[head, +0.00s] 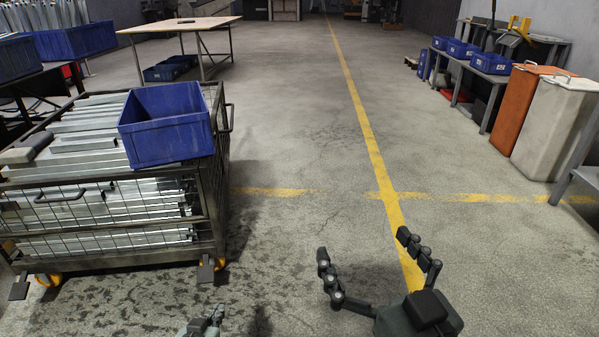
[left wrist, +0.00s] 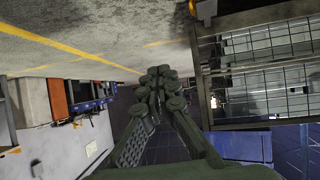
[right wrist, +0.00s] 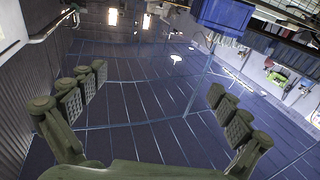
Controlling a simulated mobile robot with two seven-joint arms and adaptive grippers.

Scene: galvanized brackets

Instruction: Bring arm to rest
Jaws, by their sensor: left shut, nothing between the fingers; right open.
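My right gripper (head: 363,250) is at the bottom of the head view, right of the middle, over bare concrete floor. Its two fingers are spread apart with nothing between them. The right wrist view shows the same wide gap between its fingers (right wrist: 157,84). My left gripper (head: 211,318) shows only partly at the bottom edge of the head view, below and right of the wire cart. In the left wrist view its fingers (left wrist: 161,76) are together, with nothing seen between them. Most of both arms is outside the head view.
A wire cart (head: 100,187) of galvanized bars stands at left, a blue bin (head: 166,140) on top. A table (head: 180,27) stands behind it. Orange (head: 522,108) and white (head: 556,126) containers stand at right. The floor between, with yellow lines, is clear.

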